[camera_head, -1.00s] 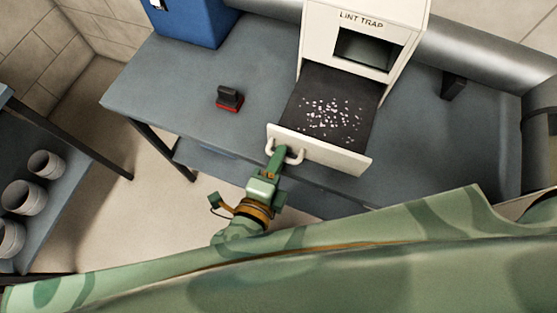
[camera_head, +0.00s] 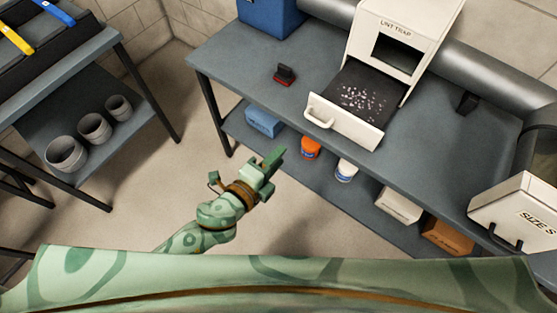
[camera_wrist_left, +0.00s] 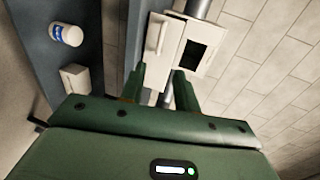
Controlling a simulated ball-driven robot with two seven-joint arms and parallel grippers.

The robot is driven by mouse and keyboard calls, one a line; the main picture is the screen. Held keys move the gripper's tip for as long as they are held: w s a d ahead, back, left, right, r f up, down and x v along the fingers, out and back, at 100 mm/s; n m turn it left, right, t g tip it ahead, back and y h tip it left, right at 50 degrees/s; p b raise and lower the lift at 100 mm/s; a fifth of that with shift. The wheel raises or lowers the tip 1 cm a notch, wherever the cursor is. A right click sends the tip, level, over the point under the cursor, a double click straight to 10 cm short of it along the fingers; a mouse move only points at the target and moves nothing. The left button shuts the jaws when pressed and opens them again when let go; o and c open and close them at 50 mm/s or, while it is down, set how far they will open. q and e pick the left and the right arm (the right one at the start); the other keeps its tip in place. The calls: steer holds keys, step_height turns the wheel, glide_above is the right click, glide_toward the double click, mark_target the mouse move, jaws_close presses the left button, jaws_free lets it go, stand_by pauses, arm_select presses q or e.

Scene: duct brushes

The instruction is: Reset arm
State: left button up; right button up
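My left gripper (camera_head: 272,160) is in the lower middle of the head view, in front of the workbench and apart from it. In the left wrist view its two fingers (camera_wrist_left: 160,84) stand apart with nothing between them. The white lint trap (camera_head: 418,28) stands on the bench. Its drawer (camera_head: 345,120) is pulled out, with pale lint bits on a dark screen, and its handle (camera_head: 318,119) is clear of my gripper. The drawer front also shows in the left wrist view (camera_wrist_left: 160,50). My right gripper is in no view.
A small red-and-black brush (camera_head: 285,76) lies on the bench (camera_head: 235,60). Bottles and boxes stand on its lower shelf. A white box marked SIZE S (camera_head: 520,215) is at the right. Several grey pots (camera_head: 95,127) stand on a left rack. The floor around my gripper is clear.

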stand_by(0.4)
arm_select(q)
steer(key=s+a+f+n+g+y, duration=0.2)
steer(key=s+a+f+n, duration=0.15)
steer(key=a+f, duration=0.4)
steer(key=s+a+f+n+g+y, duration=0.25)
steer(key=a+f+n, duration=0.2)
steer(key=f, duration=0.55)
steer(key=s+a+f+n+g+y, duration=0.15)
steer(key=s+a+f+n, duration=0.3)
steer(key=f, duration=0.45)
steer(key=s+a+f+n+g+y, duration=0.1)
steer(key=s+a+f+n+g, duration=0.1)
steer(key=s, duration=0.7)
steer(key=s+a+f+n+g+y, duration=0.1)
steer(key=s+f+n, duration=0.3)
steer(key=s, duration=0.6)
steer(key=s+a+f+n+g, duration=0.3)
steer(key=s+a+f, duration=0.1)
steer(key=s, duration=0.6)
steer(key=shift+y, duration=0.4)
steer(key=shift+f, duration=0.1)
